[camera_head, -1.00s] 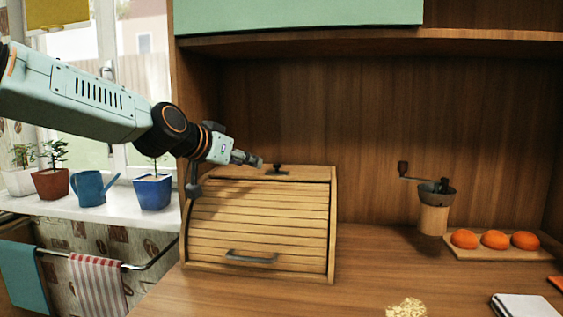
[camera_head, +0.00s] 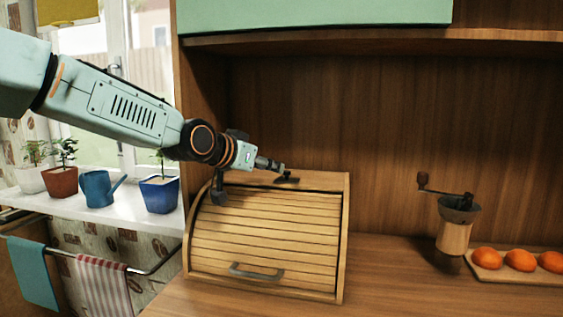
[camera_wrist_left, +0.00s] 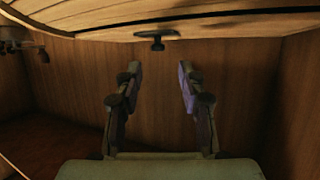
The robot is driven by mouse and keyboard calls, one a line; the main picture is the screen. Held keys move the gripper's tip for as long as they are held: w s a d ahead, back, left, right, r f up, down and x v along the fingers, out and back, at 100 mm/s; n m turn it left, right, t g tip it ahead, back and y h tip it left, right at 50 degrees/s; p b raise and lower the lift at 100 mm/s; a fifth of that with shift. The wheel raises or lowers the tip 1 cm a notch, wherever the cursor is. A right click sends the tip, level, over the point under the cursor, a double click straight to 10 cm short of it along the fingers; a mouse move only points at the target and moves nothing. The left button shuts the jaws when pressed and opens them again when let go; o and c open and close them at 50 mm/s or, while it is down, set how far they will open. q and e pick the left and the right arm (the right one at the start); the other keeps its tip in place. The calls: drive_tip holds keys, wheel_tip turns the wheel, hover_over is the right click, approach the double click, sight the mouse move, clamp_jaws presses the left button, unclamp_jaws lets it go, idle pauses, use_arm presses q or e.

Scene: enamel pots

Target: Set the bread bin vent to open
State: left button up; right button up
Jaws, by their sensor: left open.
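The wooden bread bin (camera_head: 265,235) stands on the counter with its slatted roll front down and a grey handle low on it. Its vent knob (camera_head: 288,179), small and dark, sits on the bin's top; it also shows in the left wrist view (camera_wrist_left: 157,43) on a dark plate. I cannot tell the vent's setting. My left gripper (camera_head: 283,168) is just above the knob in the head view. In the left wrist view the jaws (camera_wrist_left: 160,76) are apart and empty, with the knob beyond the tips, between their lines. My right gripper is not in view.
A green cabinet (camera_head: 315,14) and shelf hang above. Potted plants and a blue watering can (camera_head: 98,189) line the windowsill at left.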

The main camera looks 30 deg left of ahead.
sight(281, 184)
use_arm(q)
drive_tip(key=shift+w+d+f+p, duration=0.15)
drive_tip(key=shift+w+d+p, duration=0.25)
drive_tip(key=shift+w+p, duration=0.25)
drive_tip(key=shift+w+a+f+p, duration=0.15)
drive_tip(key=shift+w+f+p, duration=0.1)
drive_tip(key=shift+w+p, duration=0.35)
drive_tip(key=x, duration=0.3)
drive_tip(key=shift+w+d+f+p, duration=0.15)
drive_tip(key=shift+d+p, duration=0.05)
drive_tip(key=shift+p, duration=0.1)
drive_tip(key=shift+s+a, duration=0.2)
drive_tip(key=shift+w+d, duration=0.15)
drive_tip(key=shift+w, duration=0.05)
drive_tip(key=c, duration=0.3)
clamp_jaws()
